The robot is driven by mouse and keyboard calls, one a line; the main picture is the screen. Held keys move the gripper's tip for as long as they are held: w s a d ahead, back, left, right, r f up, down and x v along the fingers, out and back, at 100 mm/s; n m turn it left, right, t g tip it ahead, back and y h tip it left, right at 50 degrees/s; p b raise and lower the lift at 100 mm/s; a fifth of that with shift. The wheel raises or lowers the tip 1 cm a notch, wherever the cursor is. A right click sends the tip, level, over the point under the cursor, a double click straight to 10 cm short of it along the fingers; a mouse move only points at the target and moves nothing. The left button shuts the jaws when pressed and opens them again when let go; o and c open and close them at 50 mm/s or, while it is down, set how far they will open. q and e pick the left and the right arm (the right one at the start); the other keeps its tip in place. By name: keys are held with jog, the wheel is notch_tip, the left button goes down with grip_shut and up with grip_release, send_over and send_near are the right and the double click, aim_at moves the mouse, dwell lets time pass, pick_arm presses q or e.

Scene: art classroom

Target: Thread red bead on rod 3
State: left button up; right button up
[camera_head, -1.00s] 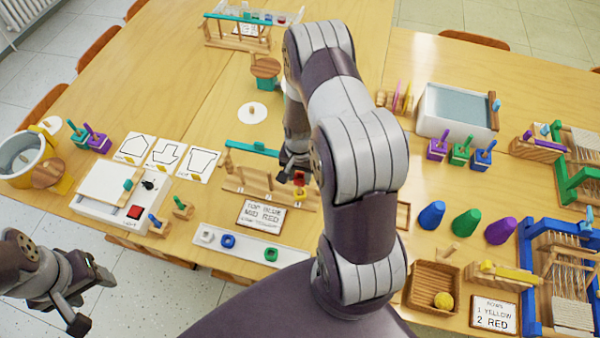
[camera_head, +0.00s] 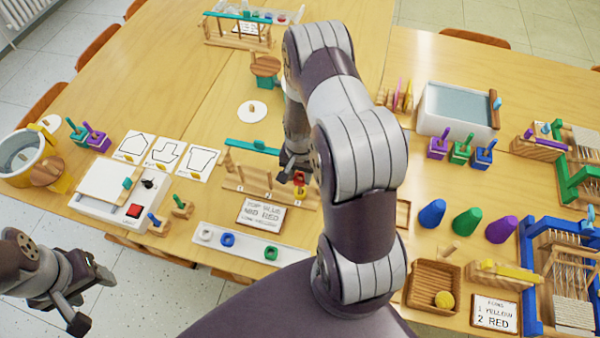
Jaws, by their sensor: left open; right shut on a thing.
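The wooden rod rack (camera_head: 240,186) stands mid-table, with numbered rods along its base and a teal bar behind it. A yellow bead (camera_head: 299,191) sits low at the rack's right end, at rod 3. My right gripper (camera_head: 295,176) points down over that end and is shut on the red bead (camera_head: 301,179). The red bead is just above the yellow one; rod 3 is mostly hidden, so I cannot tell whether the bead is around it. My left gripper (camera_head: 92,300) is open and empty at the lower left, off the table.
A sign (camera_head: 262,215) before the rack reads top blue, mid red, low yellow. A white switch box (camera_head: 105,205) stands left of the rack. My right arm hides the table right of it.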

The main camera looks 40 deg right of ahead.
jog(key=o, duration=1.1)
notch_tip(320, 180, up, 13)
jog(key=b, duration=0.1)
jog(key=shift+f, duration=0.15)
jog(key=s+a+r+n, duration=0.3)
jog(key=s+a+n, duration=0.1)
jog(key=a+n, duration=0.1)
jog(key=s+a+r+n+t, duration=0.1)
jog(key=s+a+r+n, duration=0.2)
jog(key=a, duration=0.5)
jog(key=shift+s+r+n, duration=0.4)
jog(key=shift+r+n, duration=0.1)
jog(key=shift+n, duration=0.7)
